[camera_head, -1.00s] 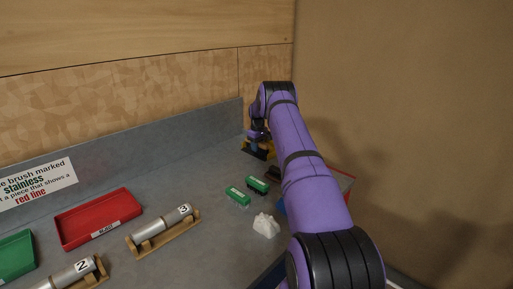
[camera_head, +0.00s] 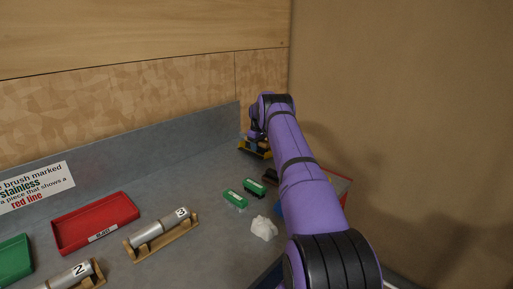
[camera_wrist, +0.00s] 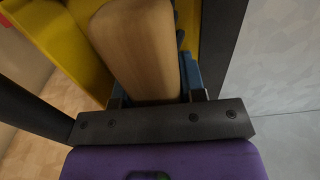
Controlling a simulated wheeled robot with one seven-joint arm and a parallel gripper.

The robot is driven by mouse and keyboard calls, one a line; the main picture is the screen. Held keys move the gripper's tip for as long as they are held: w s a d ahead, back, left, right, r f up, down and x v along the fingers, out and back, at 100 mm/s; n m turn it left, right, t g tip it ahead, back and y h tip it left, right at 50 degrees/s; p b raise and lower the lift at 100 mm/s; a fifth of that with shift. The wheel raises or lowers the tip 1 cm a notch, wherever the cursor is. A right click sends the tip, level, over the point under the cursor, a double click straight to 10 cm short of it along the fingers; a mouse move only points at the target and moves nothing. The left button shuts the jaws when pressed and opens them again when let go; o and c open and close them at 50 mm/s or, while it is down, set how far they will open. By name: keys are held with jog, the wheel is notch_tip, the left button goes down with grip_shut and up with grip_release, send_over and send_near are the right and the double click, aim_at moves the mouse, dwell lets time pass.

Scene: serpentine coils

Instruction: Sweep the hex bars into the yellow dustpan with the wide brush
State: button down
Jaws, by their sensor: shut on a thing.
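The yellow dustpan (camera_head: 255,152) stands at the far end of the bench, near the back corner, partly behind my arm. It fills the upper left of the wrist view (camera_wrist: 60,45). My gripper (camera_head: 256,140) is just over the dustpan. In the wrist view, my gripper (camera_wrist: 155,60) is shut on a pale wooden piece (camera_wrist: 138,50), which looks like the wide brush's handle. Blue parts show beside and below it. The brush's bristles cannot be made out, and I cannot make out any hex bars.
Two green-topped brushes (camera_head: 235,199) and a dark one (camera_head: 270,177) lie near my arm, with a white crumpled lump (camera_head: 264,228) in front. A red tray (camera_head: 95,222), a green tray (camera_head: 14,257) and numbered cylinders on wooden stands (camera_head: 160,236) are left. A wall closes the right.

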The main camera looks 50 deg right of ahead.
jog(key=shift+s+d+f, duration=0.15)
jog(key=shift+s+d, duration=0.35)
jog(key=shift+d, duration=0.1)
jog(key=shift+w+d+r, duration=0.1)
jog(key=shift+r, duration=0.4)
notch_tip(320, 180, up, 5)
jog(key=shift+w+r, duration=0.1)
jog(key=shift+w, duration=0.05)
jog(key=shift+r, duration=0.3)
jog(key=shift+a, duration=0.2)
